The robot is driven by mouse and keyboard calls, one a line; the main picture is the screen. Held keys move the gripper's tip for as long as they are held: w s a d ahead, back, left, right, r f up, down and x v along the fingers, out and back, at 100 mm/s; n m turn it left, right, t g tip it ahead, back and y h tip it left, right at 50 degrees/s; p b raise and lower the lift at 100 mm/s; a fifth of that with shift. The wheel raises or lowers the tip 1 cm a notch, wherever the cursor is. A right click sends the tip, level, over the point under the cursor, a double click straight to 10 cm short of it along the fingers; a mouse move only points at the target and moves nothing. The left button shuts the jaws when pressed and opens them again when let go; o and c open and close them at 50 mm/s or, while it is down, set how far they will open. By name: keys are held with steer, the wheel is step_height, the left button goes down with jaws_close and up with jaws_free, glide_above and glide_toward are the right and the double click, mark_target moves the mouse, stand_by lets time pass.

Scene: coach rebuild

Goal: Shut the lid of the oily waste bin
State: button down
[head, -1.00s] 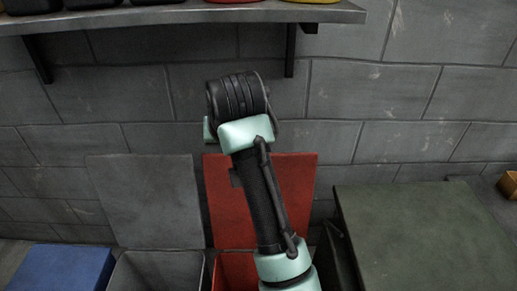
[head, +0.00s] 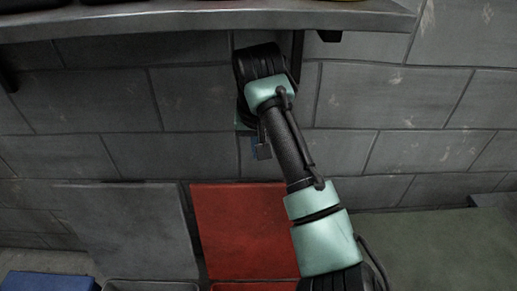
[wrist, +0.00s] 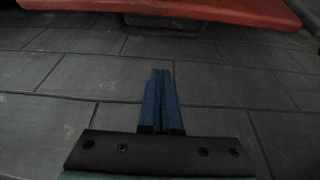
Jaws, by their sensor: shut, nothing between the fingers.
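Two bins stand with lids raised against the wall: a grey lid (head: 130,228) and a red lid (head: 240,230). No label is readable, so I cannot tell by marking which is the oily waste bin; the red one is the likely match. The red bin's opening (head: 255,286) just shows at the bottom edge. My gripper shows in the wrist view as two blue fingers (wrist: 161,74), shut and empty. In the head view my wrist is above the red lid, near the wall, and mostly hides the fingers. A red panel (wrist: 200,8), probably that lid, crosses the top of the wrist view.
A metal shelf (head: 200,22) runs along the wall just above my wrist. A blue lid (head: 45,282) lies flat at the lower left. A broad green surface (head: 430,235) lies to the right. Bare block wall (head: 200,105) is behind.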

step_height(320, 180, down, 6)
steer(key=s, duration=0.1)
steer(key=shift+s, duration=0.3)
stand_by(0.4)
steer(key=shift+s+r, duration=0.1)
steer(key=shift+r, duration=0.05)
